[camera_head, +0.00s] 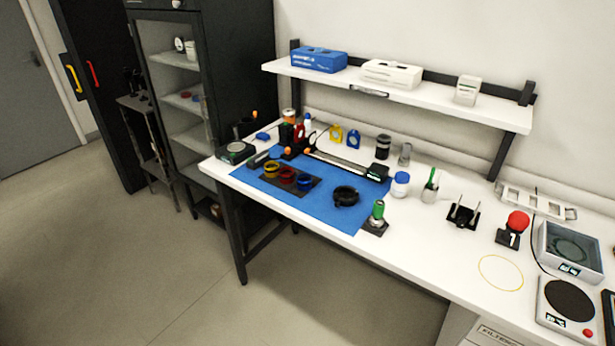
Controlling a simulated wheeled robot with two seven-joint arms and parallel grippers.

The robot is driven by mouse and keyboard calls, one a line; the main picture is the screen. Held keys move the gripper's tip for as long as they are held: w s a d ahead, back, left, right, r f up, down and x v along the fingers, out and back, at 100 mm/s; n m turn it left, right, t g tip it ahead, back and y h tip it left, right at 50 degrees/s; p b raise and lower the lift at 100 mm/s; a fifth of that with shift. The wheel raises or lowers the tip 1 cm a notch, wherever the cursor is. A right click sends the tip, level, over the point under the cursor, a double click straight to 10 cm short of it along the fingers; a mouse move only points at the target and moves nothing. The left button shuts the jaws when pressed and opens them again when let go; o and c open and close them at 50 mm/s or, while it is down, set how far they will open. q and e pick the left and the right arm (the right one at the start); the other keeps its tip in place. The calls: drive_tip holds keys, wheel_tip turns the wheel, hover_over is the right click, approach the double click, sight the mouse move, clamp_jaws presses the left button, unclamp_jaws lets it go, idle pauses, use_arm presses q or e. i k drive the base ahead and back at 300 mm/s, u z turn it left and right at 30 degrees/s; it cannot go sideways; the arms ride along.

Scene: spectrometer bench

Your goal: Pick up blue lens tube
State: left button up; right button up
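The blue lens tube (305,182) looks like a short blue ring. It stands on a dark plate (300,192) at the right end of a row, beside a red ring (287,175) and a yellow ring (271,169). The plate lies on a blue mat (330,213) on the white bench. Neither of my grippers shows in the head view.
A black ring-shaped part (345,195) and a green-topped item (377,212) stand right of the plate. A rail (345,164) runs behind. A red button (518,221) and hotplate-like devices (570,298) are at right. The floor in front is clear.

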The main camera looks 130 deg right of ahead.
sight(304, 183)
drive_tip(key=z, duration=4.2)
